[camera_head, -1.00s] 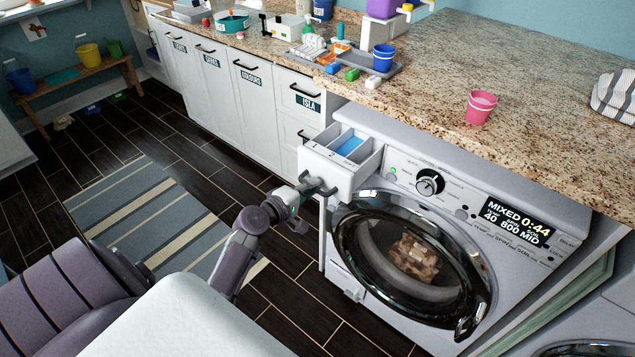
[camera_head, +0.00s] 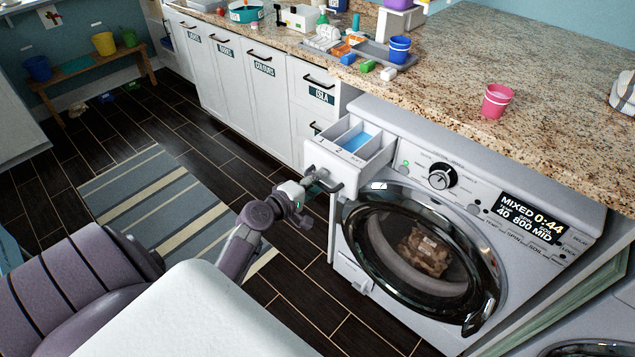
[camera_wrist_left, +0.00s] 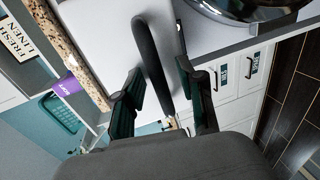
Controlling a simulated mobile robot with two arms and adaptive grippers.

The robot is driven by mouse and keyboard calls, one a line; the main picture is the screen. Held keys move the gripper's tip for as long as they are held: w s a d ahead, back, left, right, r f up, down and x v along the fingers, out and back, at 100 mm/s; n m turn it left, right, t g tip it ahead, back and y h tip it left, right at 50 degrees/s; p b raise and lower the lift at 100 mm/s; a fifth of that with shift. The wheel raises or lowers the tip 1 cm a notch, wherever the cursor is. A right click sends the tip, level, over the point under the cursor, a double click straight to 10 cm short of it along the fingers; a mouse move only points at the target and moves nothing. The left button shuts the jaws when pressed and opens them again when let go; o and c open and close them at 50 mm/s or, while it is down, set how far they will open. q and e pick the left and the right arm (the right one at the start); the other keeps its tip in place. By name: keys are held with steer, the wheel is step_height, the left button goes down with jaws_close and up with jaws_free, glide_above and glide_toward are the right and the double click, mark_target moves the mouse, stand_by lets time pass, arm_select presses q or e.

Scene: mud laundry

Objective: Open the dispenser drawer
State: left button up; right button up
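The dispenser drawer (camera_head: 348,144) is pulled out from the washing machine's upper left, with its compartments and a blue insert showing. Its dark curved handle (camera_head: 334,189) is on the drawer front. My left gripper (camera_head: 314,181) is at this handle. In the left wrist view the handle (camera_wrist_left: 150,55) runs between the two dark fingers of my left gripper (camera_wrist_left: 161,78). The fingers stand apart, with a visible gap between the handle and the right-hand finger. Whether the left-hand finger touches the handle I cannot tell. My right gripper is in neither view.
The washing machine (camera_head: 470,200) has its round glass door (camera_head: 420,260) shut, just below the drawer. A granite counter (camera_head: 470,60) overhangs it, with a pink cup (camera_head: 496,101) and a grey tray (camera_head: 385,52). White cabinets (camera_head: 220,85) stand left.

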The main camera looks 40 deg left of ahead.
arm_select(q)
steer(key=v, duration=1.2)
steer(key=shift+f, duration=0.1)
steer(key=s+d+f+m+g, duration=0.2)
steer(key=s+f+g, duration=0.1)
steer(key=f, duration=0.7)
steer(key=s+d+f+m+g, duration=0.2)
steer(key=s+d+f, duration=0.15)
steer(key=f, duration=0.75)
steer(key=s+d+f+m+g, duration=0.2)
steer(key=s+f+m+g, duration=0.15)
steer(key=f, duration=0.65)
steer(key=s+d+f+m+g, duration=0.3)
steer(key=s+f+m, duration=0.3)
steer(key=s, duration=0.6)
steer(key=s+d+f+m+g+y, duration=0.1)
steer(key=s+d+f+m+g, duration=0.2)
steer(key=s+f, duration=0.7)
steer(key=s+d+m, duration=0.2)
steer(key=m, duration=0.1)
steer(key=shift+s+d, duration=0.2)
steer(key=shift+s, duration=0.1)
